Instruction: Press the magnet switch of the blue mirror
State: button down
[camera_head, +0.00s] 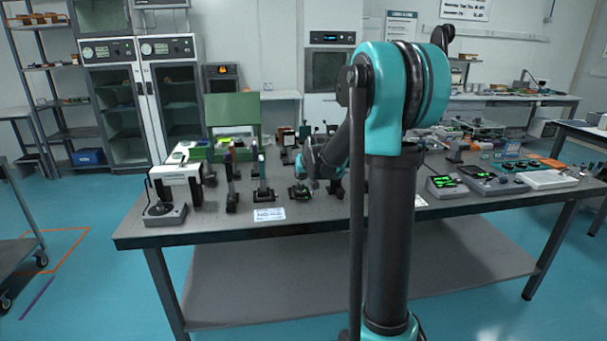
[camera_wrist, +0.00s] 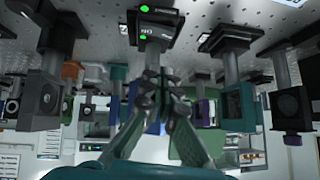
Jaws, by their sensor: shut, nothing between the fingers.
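My gripper (camera_wrist: 160,82) is shut and empty in the wrist view, which shows the table upside down. Its fingertips overlap the post of a dark magnetic base (camera_wrist: 150,27) with lit green marks; I cannot tell whether they touch it. In the head view my gripper (camera_head: 308,165) is low over the table near a base with green lights (camera_head: 301,192). A blue patch (camera_wrist: 155,127) shows behind the fingers; it may be part of the blue mirror, mostly hidden by the gripper. The switch itself is not clearly visible.
Dark mounts on posts stand close on both sides, including a teal-edged one (camera_wrist: 240,107) and a purple-edged one (camera_wrist: 292,112). The perforated optical table (camera_head: 230,236) is crowded here. A white-and-black device (camera_head: 175,180) stands at its left end. The front edge strip is mostly clear.

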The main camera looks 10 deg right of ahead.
aim_at(303, 196)
jog(key=shift+w+a+f, duration=0.1)
jog(key=shift+a+f, duration=0.05)
jog(key=shift+f, duration=0.95)
jog(key=shift+w+a+f, duration=0.1)
jog(key=shift+a+f, duration=0.05)
jog(key=shift+f, duration=0.9)
jog(key=shift+a+f, duration=0.15)
jog(key=shift+f, duration=0.1)
jog(key=shift+d, duration=0.2)
jog(key=shift+d+r, duration=0.2)
jog(key=shift+d, duration=0.4)
